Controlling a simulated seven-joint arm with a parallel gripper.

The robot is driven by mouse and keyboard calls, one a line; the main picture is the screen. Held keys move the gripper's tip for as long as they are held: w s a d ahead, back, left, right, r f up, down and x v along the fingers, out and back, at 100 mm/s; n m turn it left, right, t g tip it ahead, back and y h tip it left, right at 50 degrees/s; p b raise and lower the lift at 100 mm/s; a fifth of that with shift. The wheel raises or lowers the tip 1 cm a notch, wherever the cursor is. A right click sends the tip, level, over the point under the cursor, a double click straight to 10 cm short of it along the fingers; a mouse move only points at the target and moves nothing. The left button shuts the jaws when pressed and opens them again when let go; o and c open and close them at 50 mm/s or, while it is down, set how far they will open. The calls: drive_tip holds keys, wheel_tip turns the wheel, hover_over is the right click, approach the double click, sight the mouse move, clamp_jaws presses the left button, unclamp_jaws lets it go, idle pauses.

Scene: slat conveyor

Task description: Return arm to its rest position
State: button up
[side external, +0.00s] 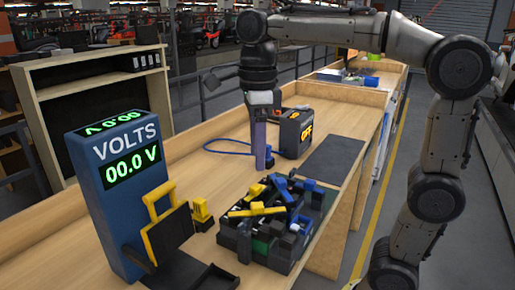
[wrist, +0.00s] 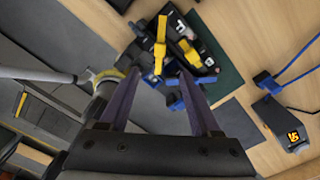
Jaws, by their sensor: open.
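My gripper (side external: 264,163) points down over the wooden worktop, behind the heap of parts in the side view. In the wrist view its two purple fingers (wrist: 160,74) are spread apart with nothing held between them. In the side view the fingers overlap, so the gap is hidden. My arm comes in from the right and bends over the bench. A heap of black, blue and yellow parts (side external: 270,222) lies below and in front of the gripper. The heap also shows beyond the fingertips in the wrist view (wrist: 182,48).
A blue meter reading 00.0 V (side external: 120,190) stands at the left, beside a yellow and black part (side external: 165,225). A dark box with an orange label (side external: 294,133) and blue cable stands close behind the gripper. A dark flat mat (side external: 335,160) lies to the right.

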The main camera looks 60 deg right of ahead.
drive_tip(key=s+d+f+n+t, duration=0.1)
drive_tip(key=s+f+n+t, duration=0.1)
drive_tip(key=s+n, duration=0.6)
drive_tip(key=s+f+n+t, duration=0.3)
drive_tip(key=f+n, duration=0.6)
drive_tip(key=n, duration=1.1)
drive_tip(key=shift+s+d+t, duration=0.3)
drive_tip(key=shift+s, duration=0.55)
